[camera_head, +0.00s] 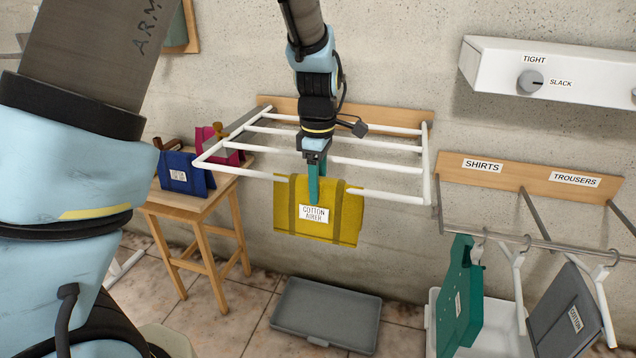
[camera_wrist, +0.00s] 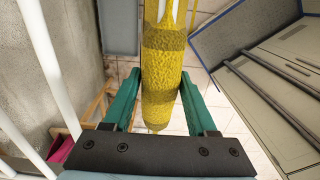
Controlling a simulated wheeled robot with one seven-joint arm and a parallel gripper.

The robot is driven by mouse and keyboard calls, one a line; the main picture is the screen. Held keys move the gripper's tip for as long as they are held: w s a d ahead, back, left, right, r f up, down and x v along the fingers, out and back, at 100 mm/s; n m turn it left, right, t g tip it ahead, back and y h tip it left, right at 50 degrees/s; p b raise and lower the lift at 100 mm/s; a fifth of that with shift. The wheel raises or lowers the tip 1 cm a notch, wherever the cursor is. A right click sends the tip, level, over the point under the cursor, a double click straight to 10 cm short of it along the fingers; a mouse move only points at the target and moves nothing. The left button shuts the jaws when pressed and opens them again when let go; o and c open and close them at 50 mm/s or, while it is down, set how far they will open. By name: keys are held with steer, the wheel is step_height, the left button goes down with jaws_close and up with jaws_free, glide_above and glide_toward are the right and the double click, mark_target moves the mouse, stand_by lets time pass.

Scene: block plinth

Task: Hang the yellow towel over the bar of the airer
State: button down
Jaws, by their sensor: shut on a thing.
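The yellow towel (camera_head: 345,220) is folded, with darker bands and a "COTTON AIRER" label. My gripper (camera_head: 314,185) is shut on it and points down. In the wrist view the teal fingers (camera_wrist: 158,100) stand either side of the towel (camera_wrist: 165,75). The white airer (camera_head: 380,165) juts from a wooden wall board and has several bars. In the head view the towel overlaps the front bar, hiding part of it. In the wrist view a white airer bar (camera_wrist: 45,60) runs left of the towel, with a gap between them.
A wooden stool (camera_head: 185,205) at left holds a blue folded item (camera_head: 180,172) and a magenta one (camera_head: 215,138). A grey tray (camera_head: 325,315) lies on the floor below. At right, rails labelled SHIRTS and TROUSERS carry hung items, including a teal one (camera_head: 460,300). A white knob panel (camera_head: 580,75) is above.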

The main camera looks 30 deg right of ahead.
jaws_free()
steer(key=shift+f, duration=0.1)
stand_by(0.4)
step_height(320, 180, up, 5)
steer(key=p, duration=0.4)
steer(key=shift+p, duration=0.4)
stand_by(0.3)
steer(key=a+r+m+t, duration=0.1)
steer(key=a+m, duration=0.9)
steer(key=a, duration=2.3)
steer(key=shift+s+a+r+m+t, duration=0.3)
steer(key=shift+s+r, duration=0.15)
steer(key=shift+r, duration=0.5)
